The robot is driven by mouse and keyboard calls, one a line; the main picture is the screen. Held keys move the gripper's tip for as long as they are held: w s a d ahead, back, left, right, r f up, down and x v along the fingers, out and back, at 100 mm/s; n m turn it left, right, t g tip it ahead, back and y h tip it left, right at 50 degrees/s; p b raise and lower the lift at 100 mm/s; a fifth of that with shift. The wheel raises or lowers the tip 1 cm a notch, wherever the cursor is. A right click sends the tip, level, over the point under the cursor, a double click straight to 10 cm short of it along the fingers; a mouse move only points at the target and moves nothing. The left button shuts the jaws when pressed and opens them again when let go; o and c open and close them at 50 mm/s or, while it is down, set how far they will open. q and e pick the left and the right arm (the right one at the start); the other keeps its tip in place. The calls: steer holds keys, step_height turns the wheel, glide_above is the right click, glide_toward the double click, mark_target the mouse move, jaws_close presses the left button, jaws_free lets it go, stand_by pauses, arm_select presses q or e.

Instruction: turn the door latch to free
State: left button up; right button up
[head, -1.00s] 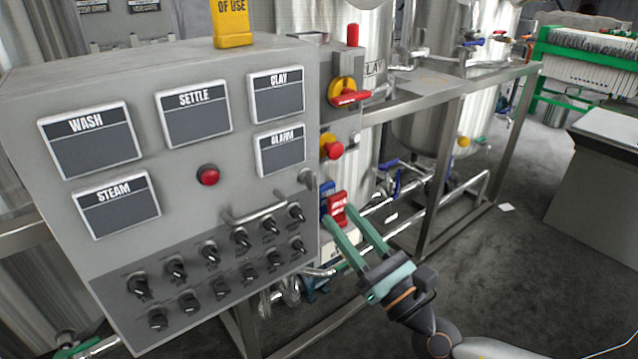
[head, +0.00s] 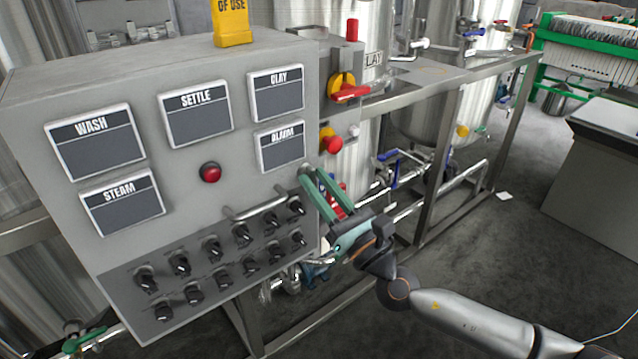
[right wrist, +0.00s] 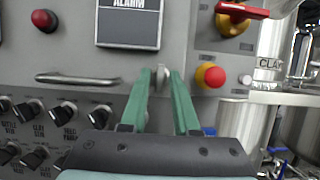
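The door latch (right wrist: 160,77) is a small grey metal knob on the grey control cabinet's front, right of the door handle and below the ALARM plate. In the right wrist view it stands upright between the tips of my right gripper (right wrist: 161,75). A narrow gap seems to show on either side of it, so the green fingers look open around it. In the head view my right gripper (head: 313,172) reaches up to the cabinet's right edge, and its fingers mostly hide the latch. My left gripper is not in view.
The cabinet (head: 235,150) carries a bar handle (head: 255,212), a red button (head: 210,172) and several black knobs below. A red emergency button (head: 332,143) and a red-yellow switch (head: 345,90) sit close right of the fingers. Steel frame and pipes stand behind.

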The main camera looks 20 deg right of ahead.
jaws_close()
